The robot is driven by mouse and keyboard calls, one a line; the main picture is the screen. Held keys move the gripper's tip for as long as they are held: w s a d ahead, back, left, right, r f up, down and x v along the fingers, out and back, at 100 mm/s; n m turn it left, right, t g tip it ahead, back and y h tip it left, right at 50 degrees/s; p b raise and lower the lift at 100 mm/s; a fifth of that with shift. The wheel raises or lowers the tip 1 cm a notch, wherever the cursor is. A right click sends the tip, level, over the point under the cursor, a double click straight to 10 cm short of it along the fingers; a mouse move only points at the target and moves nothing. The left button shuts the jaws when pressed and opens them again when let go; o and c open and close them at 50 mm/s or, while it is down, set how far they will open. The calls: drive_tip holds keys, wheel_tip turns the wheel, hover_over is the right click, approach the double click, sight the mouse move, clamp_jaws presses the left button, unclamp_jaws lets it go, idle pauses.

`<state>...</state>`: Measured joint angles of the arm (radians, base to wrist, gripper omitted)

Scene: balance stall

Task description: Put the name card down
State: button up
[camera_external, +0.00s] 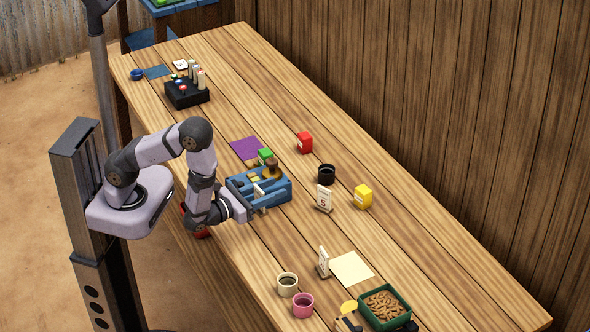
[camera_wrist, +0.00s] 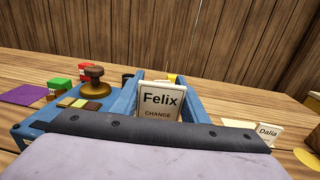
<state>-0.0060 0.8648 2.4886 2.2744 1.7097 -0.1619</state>
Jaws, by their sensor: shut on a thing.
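In the outside view the card (camera_external: 258,191) is a small white shape at the blue tray (camera_external: 279,195). My gripper (camera_external: 256,201) is shut on the name card, low at the tray's near side. The card's lower edge is hidden behind my gripper's body in the wrist view, so I cannot tell whether it touches the tray.
A stamp with a brown handle (camera_wrist: 94,80) and a green box (camera_external: 265,155) are at the tray. A black cup (camera_external: 326,174), a yellow box (camera_external: 363,196) and another card (camera_external: 324,199) stand to the right. Cream (camera_external: 287,285) and pink (camera_external: 303,305) mugs stand nearer. Bare planks lie between.

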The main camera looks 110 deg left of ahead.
drive_tip(key=shift+r, duration=0.7)
drive_tip(key=shift+n+g+y, duration=0.5)
drive_tip(key=shift+n+g, duration=0.1)
drive_tip(key=a+f+b, duration=0.1)
drive_tip(key=f+b, duration=0.1)
drive_tip(key=b, duration=0.1)
drive_tip(key=a+f+b, duration=0.1)
drive_tip(key=f+b, duration=0.1)
drive_tip(key=b, duration=0.1)
drive_tip(key=a+f+b, duration=0.1)
drive_tip(key=f+b, duration=0.1)
drive_tip(key=b, duration=0.1)
drive_tip(key=shift+a+f+b, duration=0.1)
drive_tip(key=shift+f+b, duration=0.2)
drive_tip(key=shift+b, duration=0.05)
drive_tip(key=w+a+r+b, duration=0.3)
drive_tip(key=w+r+b, duration=0.15)
drive_tip(key=w, duration=0.65)
drive_tip(key=w+a+r+b, duration=0.35)
drive_tip(key=w+r, duration=0.25)
drive_tip(key=w, duration=0.4)
drive_tip(key=shift+w+d+f+m+t+h+b, duration=0.1)
drive_tip(key=shift+w+d+f+m+t+h, duration=0.35)
drive_tip(key=shift+f, duration=1.8)
drive_tip(key=shift+w+d+f+m+t+h+b, duration=0.1)
drive_tip(key=shift+w+d+f+m+t+h, duration=0.3)
drive_tip(key=shift+f, duration=1.9)
drive_tip(key=shift+w+d+f+m+t+h+b, duration=0.2)
drive_tip(key=shift+w+d+f, duration=0.45)
drive_tip(key=shift+f, duration=1.6)
